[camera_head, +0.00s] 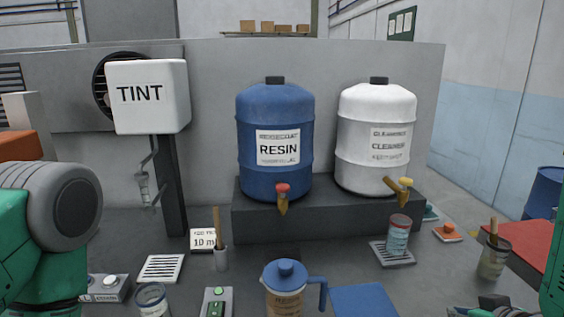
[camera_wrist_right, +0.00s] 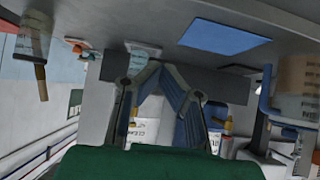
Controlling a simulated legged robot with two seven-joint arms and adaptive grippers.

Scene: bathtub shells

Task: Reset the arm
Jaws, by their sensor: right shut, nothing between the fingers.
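My right gripper (camera_head: 486,306) shows only in part at the lower right edge of the head view, low over the bench. In the right wrist view my right gripper (camera_wrist_right: 160,70) has its two dark fingers drawn together at the tips, with nothing held between them. My left arm (camera_head: 45,235) stands large at the left edge of the head view, green with a grey joint. Its gripper is out of the picture.
A blue-lidded jug (camera_head: 285,292) stands beside a blue mat (camera_head: 364,300). A blue resin drum (camera_head: 274,130) and white cleaner drum (camera_head: 376,125) stand behind. A can (camera_head: 397,238) sits on a rack. A cup with a brush (camera_head: 493,262) stands at right.

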